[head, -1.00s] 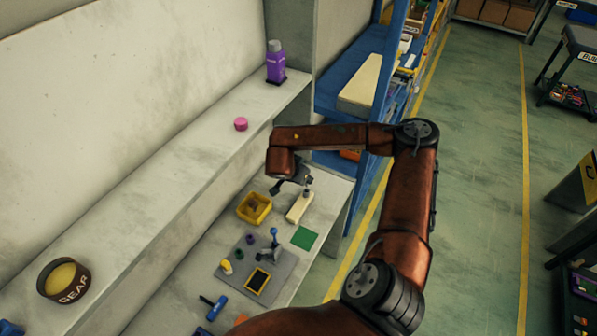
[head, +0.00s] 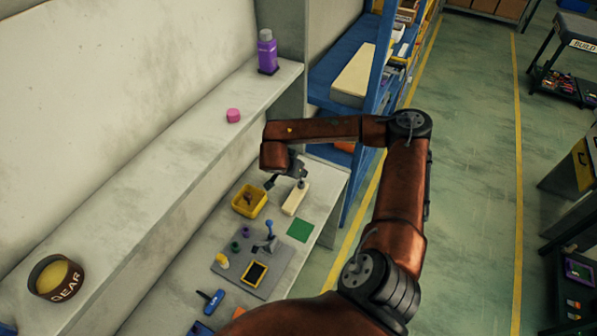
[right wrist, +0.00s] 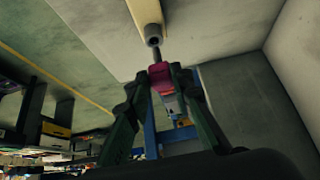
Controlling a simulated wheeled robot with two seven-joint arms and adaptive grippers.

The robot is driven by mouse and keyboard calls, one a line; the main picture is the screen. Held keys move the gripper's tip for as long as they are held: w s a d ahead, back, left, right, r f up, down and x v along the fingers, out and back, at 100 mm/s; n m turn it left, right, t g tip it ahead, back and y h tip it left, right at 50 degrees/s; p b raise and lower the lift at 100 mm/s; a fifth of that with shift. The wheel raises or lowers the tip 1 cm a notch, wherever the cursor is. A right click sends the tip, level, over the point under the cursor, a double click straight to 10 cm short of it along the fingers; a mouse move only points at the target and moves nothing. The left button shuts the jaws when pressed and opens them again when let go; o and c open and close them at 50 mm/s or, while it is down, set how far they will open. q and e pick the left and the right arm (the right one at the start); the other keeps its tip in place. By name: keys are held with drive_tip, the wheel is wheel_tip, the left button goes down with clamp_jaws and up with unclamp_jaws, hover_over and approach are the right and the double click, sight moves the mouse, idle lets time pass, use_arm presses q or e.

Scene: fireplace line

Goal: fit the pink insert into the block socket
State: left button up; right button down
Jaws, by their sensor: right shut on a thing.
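The pink insert (right wrist: 160,77) is held between the fingers of my right gripper (right wrist: 160,74) in the right wrist view. A dark pin sticks out of it toward the round grey socket (right wrist: 153,36) on the end of the cream block (right wrist: 147,13). The pin's tip is at or very near the socket; I cannot tell whether it is inside. In the head view my right gripper (head: 286,170) is beside the socket end of the cream block (head: 294,200), which lies on the bench. The insert is not clear there. My left gripper is not in view.
A yellow bin (head: 249,201) stands left of the block, and a green square (head: 300,230) lies in front. A grey mat (head: 228,270) holds several small parts. A pink cylinder (head: 233,115) and a purple bottle (head: 267,52) stand on the ledge above.

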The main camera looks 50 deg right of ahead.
sight(301, 179)
drive_tip(key=shift+f+b, duration=1.4)
drive_tip(key=shift+f, duration=0.6)
idle(0.4)
drive_tip(key=c, duration=1.6)
unclamp_jaws()
drive_tip(key=p+v, duration=0.2)
drive_tip(key=v, duration=0.3)
drive_tip(key=shift+p, duration=0.3)
drive_tip(key=v, duration=1.2)
